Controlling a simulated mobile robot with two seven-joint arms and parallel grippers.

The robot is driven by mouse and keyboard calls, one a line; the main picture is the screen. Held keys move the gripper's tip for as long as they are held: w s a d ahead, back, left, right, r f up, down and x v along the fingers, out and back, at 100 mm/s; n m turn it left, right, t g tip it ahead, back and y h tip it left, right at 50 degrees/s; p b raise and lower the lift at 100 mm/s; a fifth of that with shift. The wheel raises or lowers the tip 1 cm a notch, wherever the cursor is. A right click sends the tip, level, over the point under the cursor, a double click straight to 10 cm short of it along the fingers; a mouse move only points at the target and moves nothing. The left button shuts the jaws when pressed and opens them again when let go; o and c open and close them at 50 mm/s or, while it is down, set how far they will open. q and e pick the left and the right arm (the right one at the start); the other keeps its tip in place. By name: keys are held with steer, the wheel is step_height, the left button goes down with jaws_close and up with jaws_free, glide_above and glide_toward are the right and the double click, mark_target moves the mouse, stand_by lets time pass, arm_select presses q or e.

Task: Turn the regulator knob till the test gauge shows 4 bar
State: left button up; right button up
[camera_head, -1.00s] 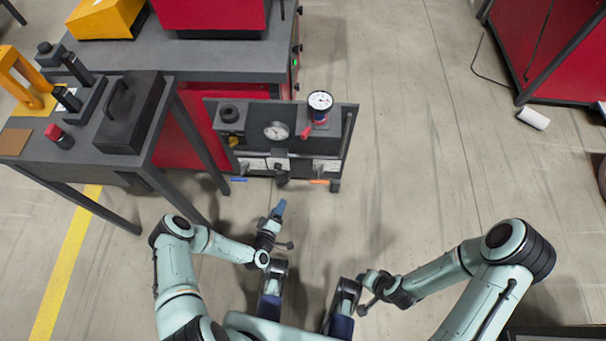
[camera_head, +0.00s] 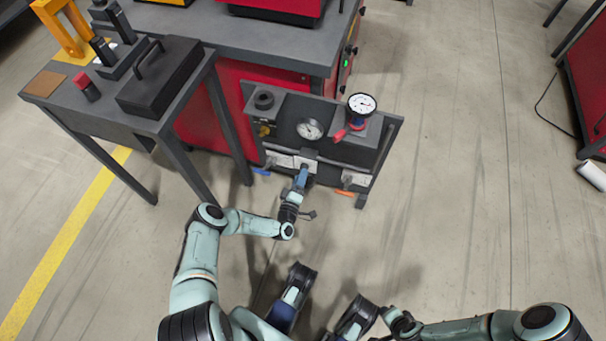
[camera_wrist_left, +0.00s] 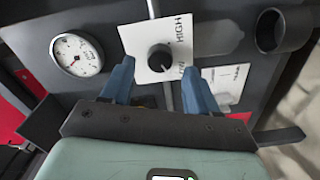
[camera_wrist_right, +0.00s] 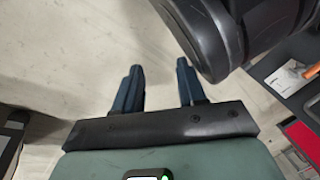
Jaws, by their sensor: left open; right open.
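The regulator knob (camera_wrist_left: 160,58) is black and round, on a white plate marked HIGH and LOW; in the head view my left gripper hides it. My left gripper (camera_head: 303,174) is at the panel front; in the left wrist view its open blue fingers stand on either side of the knob, apparently without gripping it. A white-faced gauge with a red body (camera_head: 361,104) stands at the panel's top right. A second round gauge (camera_head: 310,129) is set in the panel; one gauge (camera_wrist_left: 77,54) shows in the left wrist view. Readings are too small to tell. My right gripper (camera_wrist_right: 159,75) is open and empty above the floor.
The grey panel (camera_head: 388,150) stands against a red bench (camera_head: 190,125). Blue (camera_head: 261,172) and orange (camera_head: 344,194) levers sit low on it. A dark cup-like part (camera_wrist_left: 268,32) is right of the knob. A side table (camera_head: 140,122) stands left. Floor to the right is open.

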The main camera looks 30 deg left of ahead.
arm_select(q)
steer(key=shift+b+x, duration=0.3)
steer(key=shift+x, duration=0.95)
arm_select(e)
steer(key=shift+s+d+f+g, duration=0.15)
steer(key=shift+s+f+g, duration=0.15)
steer(key=shift+s+f, duration=0.5)
arm_select(q)
steer(key=c, duration=1.1)
steer(key=shift+o, duration=0.3)
arm_select(e)
steer(key=shift+r, duration=0.1)
arm_select(q)
steer(key=shift+m, duration=0.3)
steer(key=shift+m+p, duration=0.4)
steer(key=shift+m, duration=2.8)
arm_select(e)
steer(key=shift+w+r, duration=0.65)
steer(key=shift+w, duration=0.05)
arm_select(q)
steer(key=shift+d, duration=0.1)
